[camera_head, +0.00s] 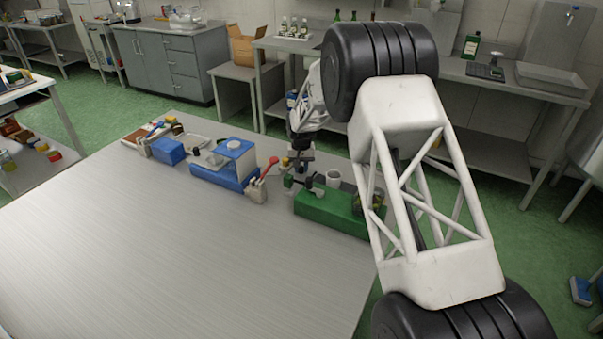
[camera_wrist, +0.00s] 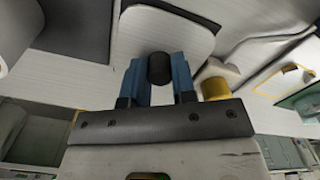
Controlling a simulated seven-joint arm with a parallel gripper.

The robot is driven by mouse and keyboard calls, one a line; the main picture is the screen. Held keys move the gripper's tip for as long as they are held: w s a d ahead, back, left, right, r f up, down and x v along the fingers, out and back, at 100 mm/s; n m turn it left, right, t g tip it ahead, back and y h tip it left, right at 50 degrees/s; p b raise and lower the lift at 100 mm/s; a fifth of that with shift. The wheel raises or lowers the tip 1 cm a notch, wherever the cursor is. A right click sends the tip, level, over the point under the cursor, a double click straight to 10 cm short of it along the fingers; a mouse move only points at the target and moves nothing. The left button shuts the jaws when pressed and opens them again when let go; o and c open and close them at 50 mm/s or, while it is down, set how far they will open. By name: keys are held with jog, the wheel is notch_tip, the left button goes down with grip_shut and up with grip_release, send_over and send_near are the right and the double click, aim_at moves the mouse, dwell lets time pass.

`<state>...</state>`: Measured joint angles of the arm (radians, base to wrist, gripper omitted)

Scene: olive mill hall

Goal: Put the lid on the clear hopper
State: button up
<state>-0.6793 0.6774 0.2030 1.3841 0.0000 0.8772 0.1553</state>
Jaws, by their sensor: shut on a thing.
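My gripper (camera_wrist: 160,78) is shut on the black knob (camera_wrist: 160,67) of a pale, rounded-corner plate that looks like the lid (camera_wrist: 150,35). Its two blue fingers stand on either side of the knob. In the head view my gripper (camera_head: 300,162) is over the back of the table, above the gap between the blue and green machines; the lid is too small to make out there. What looks like the clear hopper (camera_head: 372,203), with dark contents, stands at the right end of the green machine (camera_head: 325,212). My arm partly hides it, and my gripper is apart from it, to its left.
A blue machine (camera_head: 215,173) with a white block and a red-handled part stands left of my gripper. A white cup (camera_head: 333,179) is at the green machine. A yellow piece (camera_wrist: 215,88) shows near my right finger. The table's front (camera_head: 200,260) is clear.

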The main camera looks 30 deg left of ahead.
aim_at(303, 168)
jog(key=shift+r, duration=3.25)
jog(key=shift+s+d+r+m, duration=0.1)
jog(key=shift+d+r+m, duration=0.2)
jog(key=shift+d, duration=0.2)
jog(key=s+d+r+m, duration=0.3)
jog(key=s+d+m, duration=0.1)
jog(key=d, duration=0.5)
jog(key=s+d+r+m, duration=0.4)
jog(key=d+m, duration=0.3)
jog(key=d, duration=0.3)
jog(key=s+d+r+m, duration=0.3)
jog(key=s+d+m, duration=0.2)
jog(key=d, duration=0.4)
jog(key=shift+s+d+r+m, duration=0.35)
jog(key=shift+m, duration=0.35)
jog(key=shift+f, duration=0.15)
jog(key=shift+f, duration=1.8)
